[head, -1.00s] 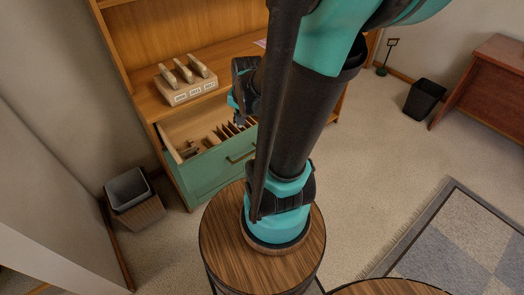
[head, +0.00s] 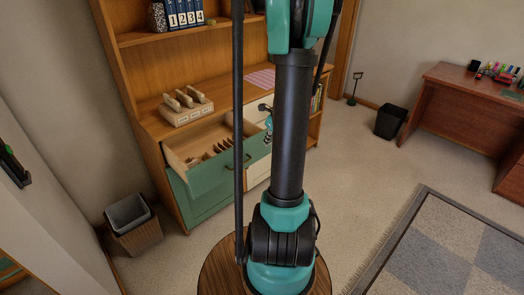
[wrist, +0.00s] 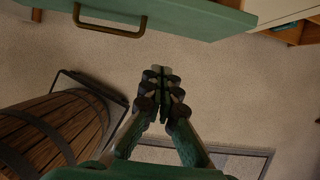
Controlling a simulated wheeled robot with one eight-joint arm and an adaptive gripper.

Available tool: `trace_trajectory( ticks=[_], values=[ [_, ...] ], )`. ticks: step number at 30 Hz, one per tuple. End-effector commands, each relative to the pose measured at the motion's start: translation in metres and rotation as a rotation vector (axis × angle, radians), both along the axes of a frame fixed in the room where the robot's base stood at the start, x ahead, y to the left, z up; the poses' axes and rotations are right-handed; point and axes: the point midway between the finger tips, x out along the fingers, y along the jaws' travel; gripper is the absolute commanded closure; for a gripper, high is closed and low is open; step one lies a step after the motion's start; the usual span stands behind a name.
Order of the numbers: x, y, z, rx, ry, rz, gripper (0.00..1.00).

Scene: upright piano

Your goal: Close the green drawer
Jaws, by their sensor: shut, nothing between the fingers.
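The green drawer (head: 216,174) in the wooden cabinet is pulled out in the head view. Its open top shows dividers and small items inside. In the wrist view its green front (wrist: 190,18) crosses the top edge, with a brass-coloured handle (wrist: 110,22). My gripper (wrist: 160,72) has its fingers together and empty, over bare carpet in that picture and below the drawer front, with no visible contact. In the head view my gripper (head: 267,122) is small, near the right end of the drawer, and partly hidden by my arm.
A wooden block rack (head: 186,107) stands on the cabinet top above the drawer. A bin (head: 132,222) stands on the floor left of the cabinet. A black bin (head: 390,122) and a reddish desk (head: 450,105) are at the right. Open carpet lies between.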

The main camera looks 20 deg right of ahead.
Motion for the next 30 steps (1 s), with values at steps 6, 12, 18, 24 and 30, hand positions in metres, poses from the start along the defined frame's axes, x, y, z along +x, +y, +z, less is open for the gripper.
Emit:
trace_trajectory(
  ticks=[6,12,18,24,30],
  values=[
    [0.009,0.004,-0.022,-0.001,-0.001,0.004,1.00],
    [0.019,0.007,-0.049,-0.003,-0.001,0.004,1.00],
    [0.028,0.011,-0.074,-0.002,-0.001,0.006,1.00],
    [0.045,0.018,-0.089,-0.002,-0.001,0.008,1.00],
    [0.065,0.025,-0.089,-0.002,-0.001,0.006,1.00]
  ],
)
